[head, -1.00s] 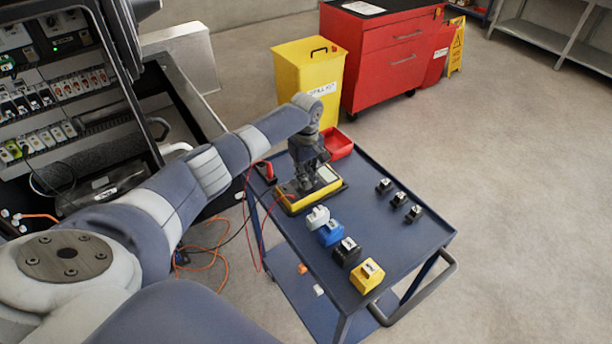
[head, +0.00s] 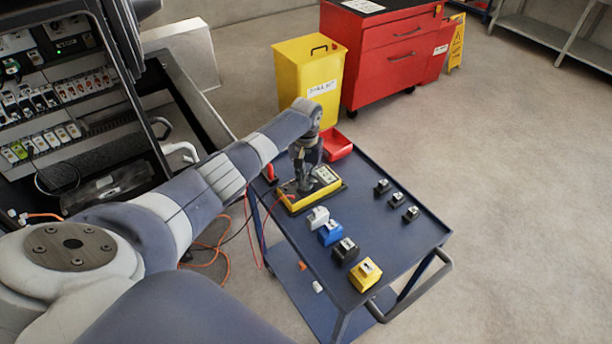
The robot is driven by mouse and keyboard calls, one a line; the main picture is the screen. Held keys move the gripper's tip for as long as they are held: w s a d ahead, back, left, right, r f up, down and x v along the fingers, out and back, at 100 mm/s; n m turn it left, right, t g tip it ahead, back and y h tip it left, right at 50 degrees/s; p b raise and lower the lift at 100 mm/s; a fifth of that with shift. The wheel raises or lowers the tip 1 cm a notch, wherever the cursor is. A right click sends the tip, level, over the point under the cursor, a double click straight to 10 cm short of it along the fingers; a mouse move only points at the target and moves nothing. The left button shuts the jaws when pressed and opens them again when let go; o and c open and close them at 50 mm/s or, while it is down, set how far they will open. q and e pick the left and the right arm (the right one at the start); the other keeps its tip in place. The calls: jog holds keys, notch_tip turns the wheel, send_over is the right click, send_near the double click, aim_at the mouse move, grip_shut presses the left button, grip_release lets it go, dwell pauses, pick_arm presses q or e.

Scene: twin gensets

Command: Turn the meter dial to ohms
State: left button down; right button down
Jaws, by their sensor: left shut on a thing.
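The yellow multimeter (head: 298,203) lies flat on the blue cart's top, towards its far left end. Its pale display (head: 323,176) shows on the right of my gripper. My left gripper (head: 304,188) points down onto the middle of the meter's face. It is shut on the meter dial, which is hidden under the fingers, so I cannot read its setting. My right gripper is not in view.
White, blue, black and yellow blocks (head: 365,274) line the near side of the cart (head: 400,235). Several small black pieces (head: 397,200) sit at its right. A red tray (head: 337,145) is behind the meter. Test leads hang left. An open cabinet (head: 60,110) stands at left.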

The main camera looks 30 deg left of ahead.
pick_arm(q)
jog(key=m, duration=0.5)
jog(key=shift+r, duration=0.1)
jog(key=shift+m, duration=1.4)
jog(key=c, duration=1.6)
grip_release()
jog(key=shift+c, duration=0.2)
jog(key=shift+r, duration=0.1)
notch_tip(320, 180, up, 12)
